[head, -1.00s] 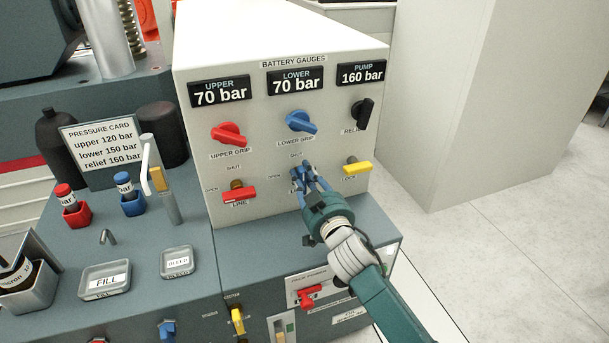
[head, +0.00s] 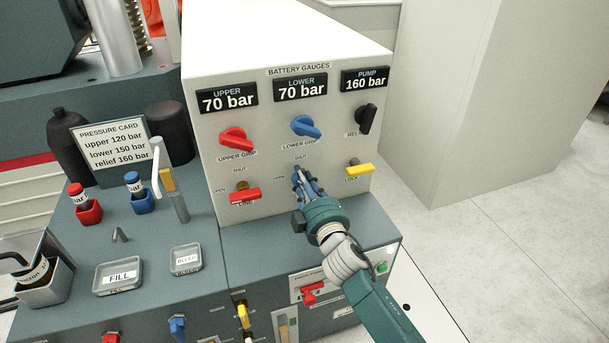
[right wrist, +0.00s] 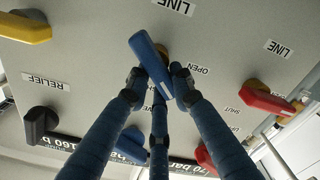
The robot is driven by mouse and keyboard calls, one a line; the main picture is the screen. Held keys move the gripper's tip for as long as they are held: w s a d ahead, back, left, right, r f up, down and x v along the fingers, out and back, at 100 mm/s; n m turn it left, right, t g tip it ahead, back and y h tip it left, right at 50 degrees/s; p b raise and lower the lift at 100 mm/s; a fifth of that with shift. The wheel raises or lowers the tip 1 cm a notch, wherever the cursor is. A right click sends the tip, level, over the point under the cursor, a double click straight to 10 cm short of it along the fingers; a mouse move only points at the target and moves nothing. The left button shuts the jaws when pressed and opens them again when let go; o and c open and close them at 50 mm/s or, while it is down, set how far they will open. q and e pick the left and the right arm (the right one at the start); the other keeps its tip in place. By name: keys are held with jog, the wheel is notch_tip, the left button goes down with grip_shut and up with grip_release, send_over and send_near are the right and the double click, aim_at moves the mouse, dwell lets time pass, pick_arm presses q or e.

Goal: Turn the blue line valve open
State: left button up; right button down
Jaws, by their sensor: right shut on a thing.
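The blue line valve handle (head: 296,174) is on the panel's lower middle, under the blue lower grip knob (head: 305,126). My right gripper (head: 301,186) is shut on this handle and hides much of it. In the right wrist view, which is upside down, the blue handle (right wrist: 150,66) stands steep and slightly tilted between my fingers (right wrist: 156,80). The OPEN label (right wrist: 200,68) is beside it. The SHUT label (head: 301,157) is above the valve in the head view. My left gripper is not in view.
The red line valve (head: 244,195) is left of the blue one and lies nearly level. The black relief knob (head: 366,118) is above that. A pressure card (head: 112,148) stands on the bench at left.

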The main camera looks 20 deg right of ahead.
jog(key=n, duration=0.2)
jog(key=shift+a+f+n, duration=0.15)
jog(key=shift+a+n, duration=0.1)
jog(key=shift+n, duration=0.15)
jog(key=shift+a+f+n+p, duration=0.15)
jog(key=shift+n+p, duration=0.15)
jog(key=shift+n, duration=0.6)
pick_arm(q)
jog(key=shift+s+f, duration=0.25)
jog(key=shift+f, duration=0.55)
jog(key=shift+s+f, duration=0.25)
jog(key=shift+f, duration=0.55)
pick_arm(e)
jog(key=shift+a+f+n, duration=0.1)
jog(key=shift+f+n, duration=0.1)
jog(key=shift+n, duration=0.75)
jog(key=shift+f+n, duration=0.15)
jog(key=shift+n, duration=0.8)
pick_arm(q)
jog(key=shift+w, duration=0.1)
pick_arm(e)
jog(key=c, duration=1.5)
grip_release()
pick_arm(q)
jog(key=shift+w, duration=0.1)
pick_arm(e)
jog(key=shift+s, duration=0.1)
jog(key=s, duration=1.2)
jog(key=shift+d, duration=0.2)
